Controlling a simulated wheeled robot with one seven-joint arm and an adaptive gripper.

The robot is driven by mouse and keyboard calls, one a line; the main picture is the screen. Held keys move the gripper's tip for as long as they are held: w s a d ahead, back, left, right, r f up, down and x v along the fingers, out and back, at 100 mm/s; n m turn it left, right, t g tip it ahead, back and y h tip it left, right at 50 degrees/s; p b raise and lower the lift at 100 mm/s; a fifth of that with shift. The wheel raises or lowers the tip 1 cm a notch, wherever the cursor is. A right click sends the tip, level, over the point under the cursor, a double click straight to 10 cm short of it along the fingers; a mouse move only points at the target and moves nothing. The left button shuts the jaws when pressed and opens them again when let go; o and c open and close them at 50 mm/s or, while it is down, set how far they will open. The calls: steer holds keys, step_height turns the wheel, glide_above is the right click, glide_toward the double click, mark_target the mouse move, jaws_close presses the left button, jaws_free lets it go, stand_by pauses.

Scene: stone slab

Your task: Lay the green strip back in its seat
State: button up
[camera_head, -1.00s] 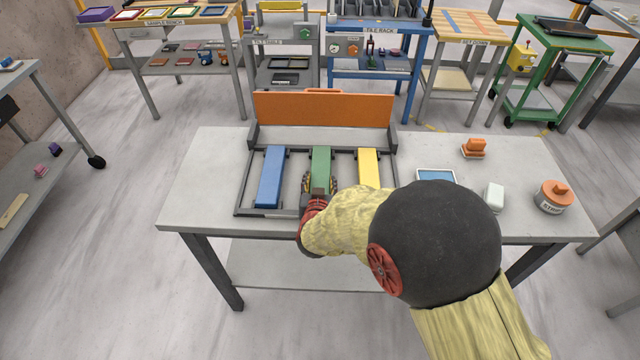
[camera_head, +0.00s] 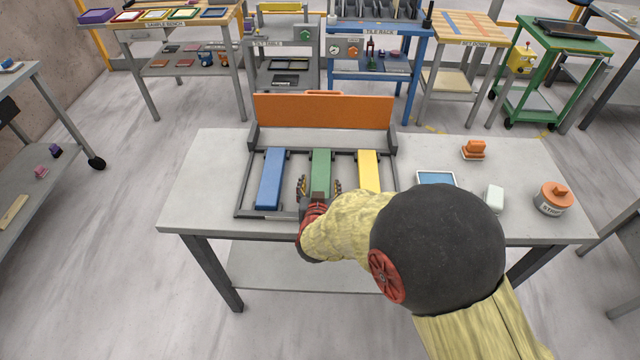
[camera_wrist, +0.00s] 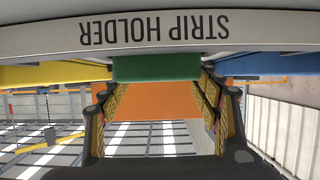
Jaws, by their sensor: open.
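The green strip (camera_head: 321,168) lies in the middle of the dark strip holder (camera_head: 294,158), between the blue strip (camera_head: 270,178) and the yellow strip (camera_head: 369,168). My gripper (camera_head: 320,186) is open at the strip's near end, with one finger on each side and gaps between. In the wrist view the green strip (camera_wrist: 157,68) shows above the spread fingers, beyond the holder's lettered front bar (camera_wrist: 155,30). The near end of the strip is hidden behind my gripper in the head view, so I cannot tell how fully it sits.
An orange panel (camera_head: 323,110) stands upright behind the holder. To the right on the slab are a blue-topped tile (camera_head: 436,178), a white block (camera_head: 494,197), an orange block (camera_head: 474,149) and a round orange-lidded tin (camera_head: 554,197). The slab's left end is clear.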

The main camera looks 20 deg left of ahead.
steer(key=p+v, duration=0.3)
steer(key=v, duration=0.8)
steer(key=shift+s, duration=0.15)
steer(key=d+r+g+y, duration=0.1)
steer(key=d+r+g, duration=0.3)
steer(key=d+r, duration=1.05)
steer(key=s+d+r+m+g+h, duration=0.1)
steer(key=s+d+r+h, duration=0.1)
steer(key=s+d, duration=0.7)
steer(key=s+d+r+m+g+h, duration=0.1)
steer(key=s+d+r+g+h, duration=0.1)
steer(key=s+d, duration=0.8)
steer(key=shift+s+d+r+m, duration=0.35)
steer(key=shift+d+r+m, duration=0.05)
steer(key=shift+d+r, duration=0.05)
steer(key=shift+c, duration=0.4)
